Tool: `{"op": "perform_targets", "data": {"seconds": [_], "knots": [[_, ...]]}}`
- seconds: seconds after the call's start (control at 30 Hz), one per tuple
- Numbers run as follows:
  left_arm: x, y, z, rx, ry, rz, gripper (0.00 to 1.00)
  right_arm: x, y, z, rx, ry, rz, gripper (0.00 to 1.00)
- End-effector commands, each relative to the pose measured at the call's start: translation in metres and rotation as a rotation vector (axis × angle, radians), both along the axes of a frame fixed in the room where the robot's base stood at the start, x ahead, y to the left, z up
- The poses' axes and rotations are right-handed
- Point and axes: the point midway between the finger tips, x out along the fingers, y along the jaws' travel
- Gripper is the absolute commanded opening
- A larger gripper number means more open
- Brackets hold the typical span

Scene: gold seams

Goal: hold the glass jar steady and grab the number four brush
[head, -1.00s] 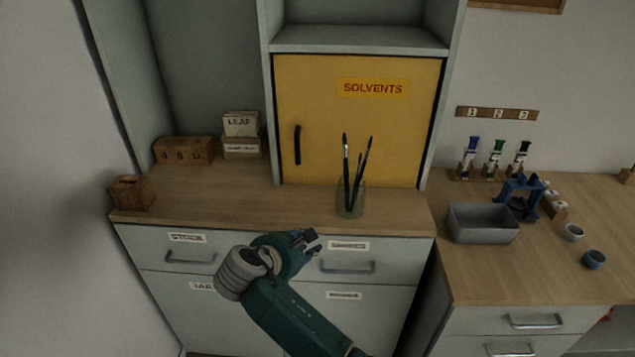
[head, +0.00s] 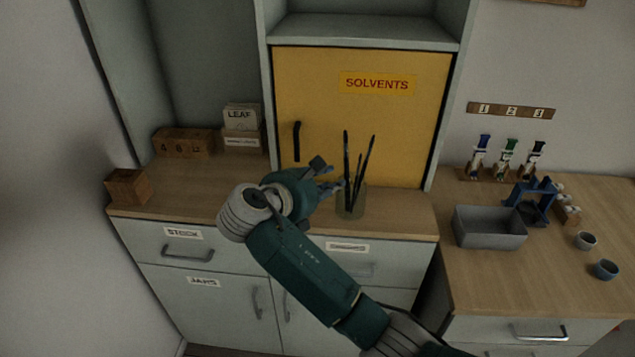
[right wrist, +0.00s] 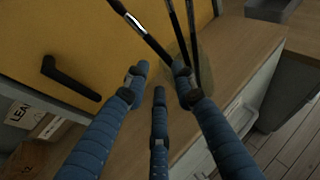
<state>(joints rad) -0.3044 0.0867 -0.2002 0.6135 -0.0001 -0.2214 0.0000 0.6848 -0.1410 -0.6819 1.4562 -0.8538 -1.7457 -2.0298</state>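The glass jar (head: 350,206) stands upright on the wooden counter in front of the yellow cabinet, with several dark brushes (head: 359,166) leaning in it. No number on a brush can be read, so I cannot tell which is number four. My right gripper (head: 332,181) is just left of the jar, its fingers pointing at the jar and brush stems. In the right wrist view its three blue fingers (right wrist: 160,82) are spread with nothing between them. The jar (right wrist: 200,72) and brush stems (right wrist: 152,30) lie just beyond the right fingertip; contact cannot be told. My left gripper is not in view.
The yellow SOLVENTS door (head: 361,115) with a black handle (head: 297,141) is close behind the jar. Wooden boxes (head: 184,143) and a LEAF card box (head: 240,140) stand left. A grey bin (head: 489,228) and blue stand (head: 531,199) are on the right counter.

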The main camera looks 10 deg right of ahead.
Motion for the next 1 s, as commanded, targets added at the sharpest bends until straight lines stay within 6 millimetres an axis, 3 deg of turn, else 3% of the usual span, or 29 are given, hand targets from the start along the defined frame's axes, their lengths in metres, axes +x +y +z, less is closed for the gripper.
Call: {"op": "perform_targets", "data": {"seconds": [0.2,0.6,0.63,0.77,1.0], "knots": [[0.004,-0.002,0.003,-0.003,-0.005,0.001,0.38,0.019,-0.018,-0.010,0.000,0.000,0.001,0.26],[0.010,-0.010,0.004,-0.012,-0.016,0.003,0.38,0.025,-0.023,-0.014,0.001,-0.001,0.001,0.26],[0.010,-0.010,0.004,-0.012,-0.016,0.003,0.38,0.025,-0.023,-0.014,0.001,-0.001,0.001,0.24],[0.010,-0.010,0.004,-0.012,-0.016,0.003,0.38,0.025,-0.023,-0.014,0.001,-0.001,0.001,0.00],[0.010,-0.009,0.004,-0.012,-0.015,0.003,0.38,0.024,-0.023,-0.016,0.001,0.003,0.000,0.00]]}}
